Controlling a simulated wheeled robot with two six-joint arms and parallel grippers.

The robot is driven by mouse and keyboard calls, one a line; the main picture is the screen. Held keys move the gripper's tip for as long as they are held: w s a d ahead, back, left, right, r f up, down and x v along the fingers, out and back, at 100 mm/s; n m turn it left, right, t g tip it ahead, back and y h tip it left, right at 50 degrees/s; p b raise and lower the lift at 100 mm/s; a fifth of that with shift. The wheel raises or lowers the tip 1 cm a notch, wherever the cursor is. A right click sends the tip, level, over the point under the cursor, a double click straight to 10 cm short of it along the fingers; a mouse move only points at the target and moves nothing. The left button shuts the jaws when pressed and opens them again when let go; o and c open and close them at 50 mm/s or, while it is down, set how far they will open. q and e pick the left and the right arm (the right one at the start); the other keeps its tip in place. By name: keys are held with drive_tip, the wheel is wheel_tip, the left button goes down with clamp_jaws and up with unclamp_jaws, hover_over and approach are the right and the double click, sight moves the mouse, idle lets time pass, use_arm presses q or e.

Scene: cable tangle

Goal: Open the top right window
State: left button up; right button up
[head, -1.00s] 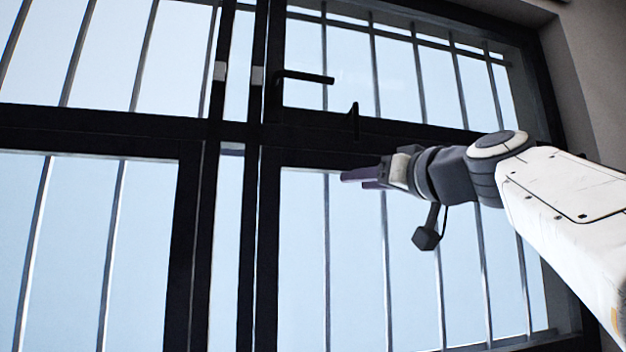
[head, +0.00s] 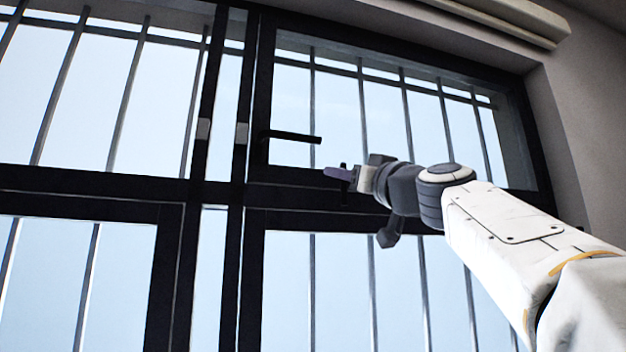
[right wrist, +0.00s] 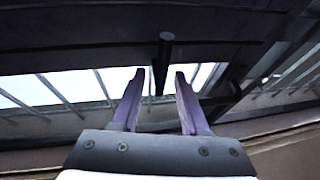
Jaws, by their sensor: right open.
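The top right window (head: 385,120) has a dark frame and bars behind its pane, and it looks shut. Its black lever handle (head: 292,136) points right from the left side of the frame. A second, upright black handle (head: 343,188) is on the bar below, partly hidden by my gripper. My right gripper (head: 336,174), with purple fingers, is below and right of the lever handle. In the right wrist view the gripper (right wrist: 159,76) is open and empty. A dark rod (right wrist: 163,60) appears between and beyond its fingertips; I cannot tell which handle it is. My left gripper is out of view.
The lower right window (head: 340,290) and the left windows (head: 90,90) share the dark frame. A grey wall (head: 585,130) stands at the right, with a pale rail (head: 490,20) above the frame.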

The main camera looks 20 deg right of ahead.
drive_tip(key=shift+w, duration=0.2)
clamp_jaws()
drive_tip(key=shift+a, duration=0.1)
idle(1.3)
